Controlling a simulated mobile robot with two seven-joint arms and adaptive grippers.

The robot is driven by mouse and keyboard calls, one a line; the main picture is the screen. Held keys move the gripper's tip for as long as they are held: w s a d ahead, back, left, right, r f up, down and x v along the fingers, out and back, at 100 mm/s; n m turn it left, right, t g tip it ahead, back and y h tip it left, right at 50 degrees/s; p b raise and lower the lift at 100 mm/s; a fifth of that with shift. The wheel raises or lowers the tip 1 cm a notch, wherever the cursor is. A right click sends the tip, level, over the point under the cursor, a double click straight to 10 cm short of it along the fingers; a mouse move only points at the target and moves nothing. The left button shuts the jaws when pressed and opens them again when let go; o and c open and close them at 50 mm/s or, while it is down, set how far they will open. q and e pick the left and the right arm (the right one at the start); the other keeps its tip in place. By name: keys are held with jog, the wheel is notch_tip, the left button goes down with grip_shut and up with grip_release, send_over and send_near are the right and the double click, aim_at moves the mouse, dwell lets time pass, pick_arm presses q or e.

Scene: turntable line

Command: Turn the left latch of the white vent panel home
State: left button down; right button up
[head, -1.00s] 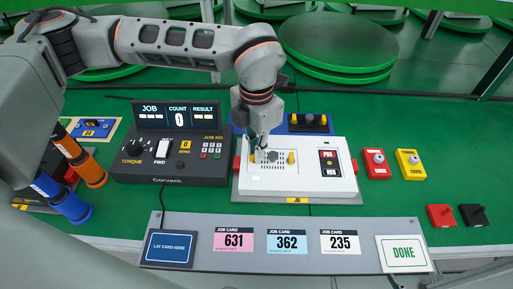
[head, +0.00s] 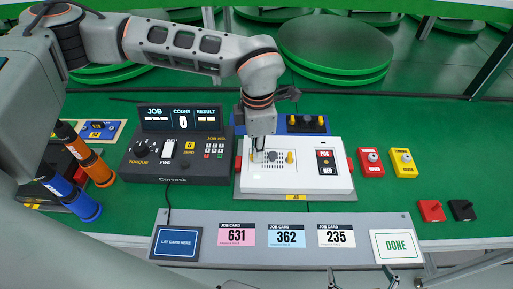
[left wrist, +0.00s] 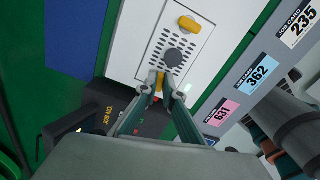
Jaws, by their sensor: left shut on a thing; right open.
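The white vent panel (head: 272,172) lies on the unit with the white face (head: 325,183) in the middle of the table. Its left latch (left wrist: 158,82), yellow, sits between my left fingertips and is partly hidden by them. In the left wrist view it points along the fingers. The yellow right latch (head: 290,157) is free, and in the left wrist view (left wrist: 188,25) it lies crosswise. My left gripper (head: 257,150) reaches down from above and is shut on the left latch. My right gripper (head: 361,281) shows only as fingertips at the bottom edge, apart and empty.
A dark control box (head: 178,170) stands left of the unit. Red (head: 370,162) and yellow (head: 403,162) button boxes stand to the right. A grey shelf with job cards (head: 286,236) runs along the front. Blue and orange tools (head: 72,195) stand at the left.

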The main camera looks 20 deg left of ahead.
pick_arm(q)
jog(key=shift+m+p, duration=0.3)
jog(key=shift+m, duration=0.6)
jog(key=c, duration=2.2)
grip_release()
jog(key=shift+o, duration=0.2)
jog(key=shift+r, duration=0.1)
notch_tip(320, 180, up, 12)
